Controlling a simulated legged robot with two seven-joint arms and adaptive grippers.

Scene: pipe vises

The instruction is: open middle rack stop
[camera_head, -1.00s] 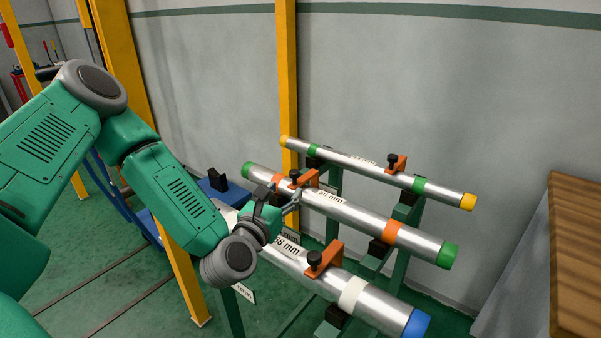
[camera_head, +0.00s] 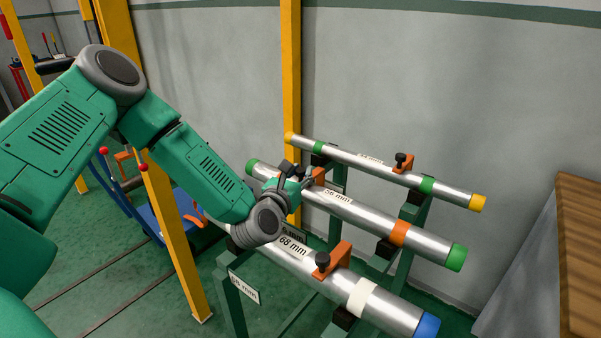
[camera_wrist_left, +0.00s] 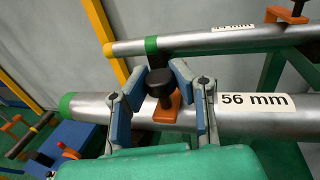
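The middle pipe (camera_head: 348,208), labelled 56 mm, lies on the rack between a thinner pipe behind and a thicker one in front. Its stop is an orange bracket with a black knob (camera_wrist_left: 160,84), seen in the left wrist view on top of the pipe, left of the label. In the head view my gripper mostly hides the stop; a bit of orange (camera_head: 319,176) shows. My left gripper (camera_head: 292,172) is at the stop. In the left wrist view its fingers (camera_wrist_left: 158,74) are apart, one on each side of the knob; contact cannot be told. My right gripper is out of view.
The front 68 mm pipe (camera_head: 378,295) has its own orange stop (camera_head: 331,261), and the back pipe (camera_head: 367,166) has another (camera_head: 404,163). A yellow post (camera_head: 291,90) stands behind the rack. A wooden top (camera_head: 581,255) is at the right, a blue cart (camera_head: 172,215) at the left.

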